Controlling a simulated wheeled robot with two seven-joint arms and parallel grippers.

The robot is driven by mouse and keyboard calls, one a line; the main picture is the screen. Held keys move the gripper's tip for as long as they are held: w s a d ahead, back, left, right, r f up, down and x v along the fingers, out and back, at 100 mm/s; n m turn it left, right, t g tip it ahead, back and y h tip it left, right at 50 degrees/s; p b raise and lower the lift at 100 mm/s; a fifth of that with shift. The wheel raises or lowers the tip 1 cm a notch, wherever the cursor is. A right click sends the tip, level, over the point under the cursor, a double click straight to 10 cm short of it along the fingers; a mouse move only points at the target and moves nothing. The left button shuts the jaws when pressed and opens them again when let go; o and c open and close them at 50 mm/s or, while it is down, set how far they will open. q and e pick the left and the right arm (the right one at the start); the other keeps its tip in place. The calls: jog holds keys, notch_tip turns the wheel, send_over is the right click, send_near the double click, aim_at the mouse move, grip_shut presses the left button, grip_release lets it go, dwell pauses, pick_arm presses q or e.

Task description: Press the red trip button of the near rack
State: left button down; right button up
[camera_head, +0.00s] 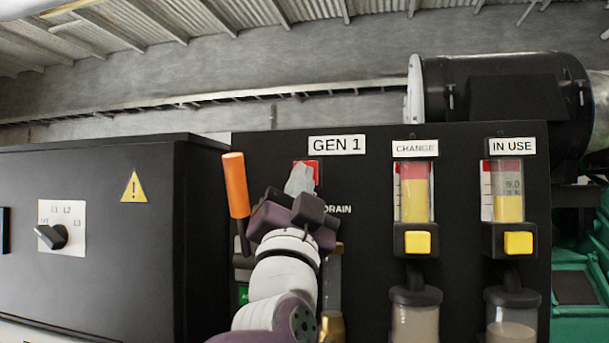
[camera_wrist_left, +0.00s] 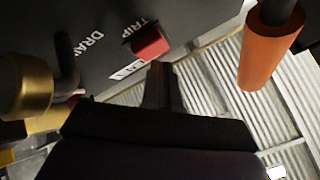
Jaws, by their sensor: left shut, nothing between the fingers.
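The red trip button (camera_wrist_left: 151,43) stands out from the black rack panel beside the word TRIP in the left wrist view. In the head view a red patch (camera_head: 314,168) shows under the GEN 1 label, mostly hidden behind my left gripper (camera_head: 299,180). My left gripper is shut and empty, its fingers pointing up at the panel. In the wrist view its fingertips (camera_wrist_left: 159,68) are very close to the button's edge; I cannot tell whether they touch. The near rack (camera_head: 370,275) fills the middle of the head view. My right gripper is not in view.
An orange handle (camera_head: 236,185) sticks out just left of my left gripper. A brass part (camera_wrist_left: 27,88) is at the wrist view's left. Two gauges with yellow blocks (camera_head: 417,242) are to the right. A black cabinet (camera_head: 90,240) with a rotary switch stands left.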

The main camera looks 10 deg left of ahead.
pick_arm(q)
jog(key=s+b, duration=0.1)
jog(key=s, duration=0.3)
jog(key=shift+s+a, duration=0.1)
jog(key=shift+s, duration=0.1)
jog(key=shift+w, duration=0.15)
jog(key=shift+s+r, duration=0.1)
jog(key=shift+s, duration=0.1)
jog(key=shift+w, duration=0.1)
